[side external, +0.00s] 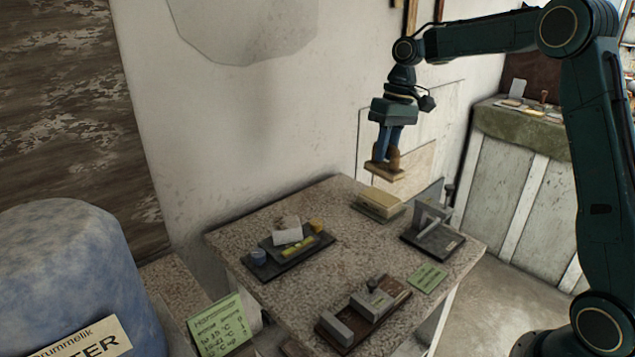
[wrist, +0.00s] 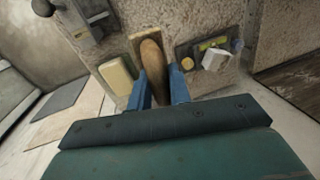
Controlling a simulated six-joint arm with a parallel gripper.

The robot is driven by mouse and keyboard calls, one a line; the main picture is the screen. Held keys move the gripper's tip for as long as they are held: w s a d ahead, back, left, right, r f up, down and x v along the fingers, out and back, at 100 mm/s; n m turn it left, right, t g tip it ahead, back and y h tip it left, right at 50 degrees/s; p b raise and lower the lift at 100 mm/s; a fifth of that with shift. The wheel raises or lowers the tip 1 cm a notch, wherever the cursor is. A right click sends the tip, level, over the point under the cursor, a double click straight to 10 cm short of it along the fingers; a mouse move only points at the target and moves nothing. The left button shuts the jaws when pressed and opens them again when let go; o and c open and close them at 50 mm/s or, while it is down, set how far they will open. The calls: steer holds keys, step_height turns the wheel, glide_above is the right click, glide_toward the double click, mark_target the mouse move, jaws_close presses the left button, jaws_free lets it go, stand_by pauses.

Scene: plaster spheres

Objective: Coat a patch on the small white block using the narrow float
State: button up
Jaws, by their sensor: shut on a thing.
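My gripper (side external: 389,146) is raised above the far side of the speckled table, shut on the handle of a float. The float (side external: 383,171) has a narrow, flat tan board, held roughly level and clear of the table. In the wrist view its brown wooden handle (wrist: 153,72) sits between the blue fingers of my gripper (wrist: 161,88), hiding part of the board. A small white block (side external: 287,231) sits tilted on a dark tray at the table's left. It also shows in the wrist view (wrist: 214,60), to the right of the handle. Nothing touches the float's underside.
The dark tray (side external: 275,263) also holds a yellow level, a blue pot and a yellowish piece. A cream block (side external: 379,200) lies on the table near the float. A grey metal stand (side external: 433,221) is at the right. A rack (side external: 363,318) with grey pieces is at the front.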

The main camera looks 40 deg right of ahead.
steer(key=w+d+f+m+t, duration=0.1)
steer(key=w+d+f+m, duration=0.7)
steer(key=d, duration=0.3)
steer(key=shift+w+d+h, duration=0.3)
steer(key=shift+w+d, duration=0.05)
steer(key=shift+d, duration=0.05)
steer(key=shift+f, duration=0.1)
steer(key=shift+f, duration=2.85)
steer(key=shift+f, duration=0.65)
stand_by(0.3)
step_height(320, 180, up, 7)
stand_by(1.2)
steer(key=shift+r, duration=0.1)
stand_by(0.4)
